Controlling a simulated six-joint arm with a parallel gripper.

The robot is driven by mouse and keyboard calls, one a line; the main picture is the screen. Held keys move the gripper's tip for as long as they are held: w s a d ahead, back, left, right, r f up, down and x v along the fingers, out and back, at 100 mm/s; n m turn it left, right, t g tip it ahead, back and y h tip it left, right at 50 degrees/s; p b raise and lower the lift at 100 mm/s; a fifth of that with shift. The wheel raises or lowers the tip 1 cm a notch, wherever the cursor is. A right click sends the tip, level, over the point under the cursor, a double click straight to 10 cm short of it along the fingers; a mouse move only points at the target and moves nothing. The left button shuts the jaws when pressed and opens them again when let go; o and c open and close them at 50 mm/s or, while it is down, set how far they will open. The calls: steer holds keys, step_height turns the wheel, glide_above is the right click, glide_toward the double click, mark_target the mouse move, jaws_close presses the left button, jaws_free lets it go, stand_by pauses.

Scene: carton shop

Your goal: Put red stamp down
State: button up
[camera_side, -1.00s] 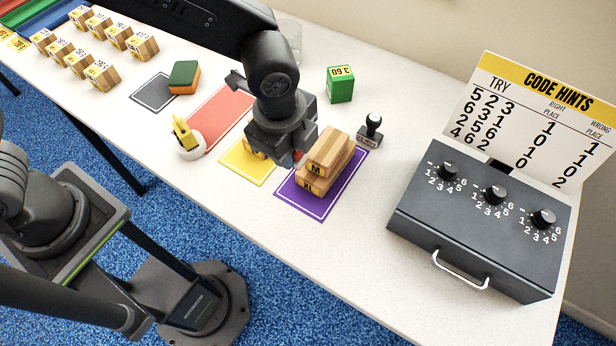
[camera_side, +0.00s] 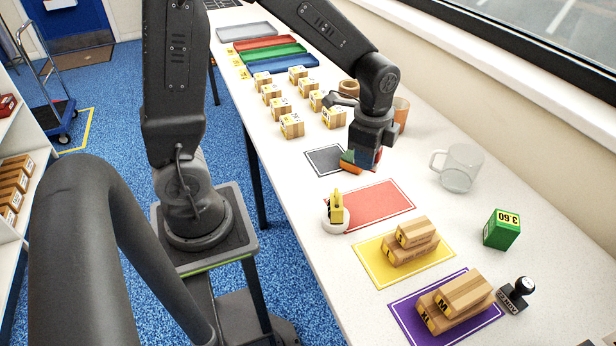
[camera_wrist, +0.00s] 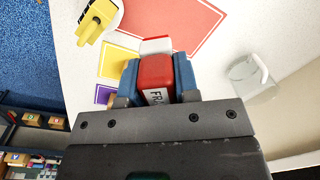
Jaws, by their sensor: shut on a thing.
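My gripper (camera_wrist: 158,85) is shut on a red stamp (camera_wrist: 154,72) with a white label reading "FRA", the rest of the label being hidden. In the wrist view, the blue fingers stand on both sides of it.
A red mat (camera_side: 380,203) lies in front, with a yellow tape dispenser (camera_side: 336,212) at its edge. A glass mug (camera_side: 459,168), green box (camera_side: 502,229) and black stamp (camera_side: 517,293) stand right.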

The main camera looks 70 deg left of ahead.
steer(key=s+a+n, duration=1.1)
steer(key=s+a, duration=0.6)
steer(key=a, duration=0.3)
glide_above(307, 177)
steer(key=shift+g, duration=0.3)
step_height(307, 177, down, 7)
steer(key=shift+f, duration=2.05)
steer(key=shift+f, duration=0.2)
steer(key=shift+f, duration=0.35)
steer(key=o, duration=0.9)
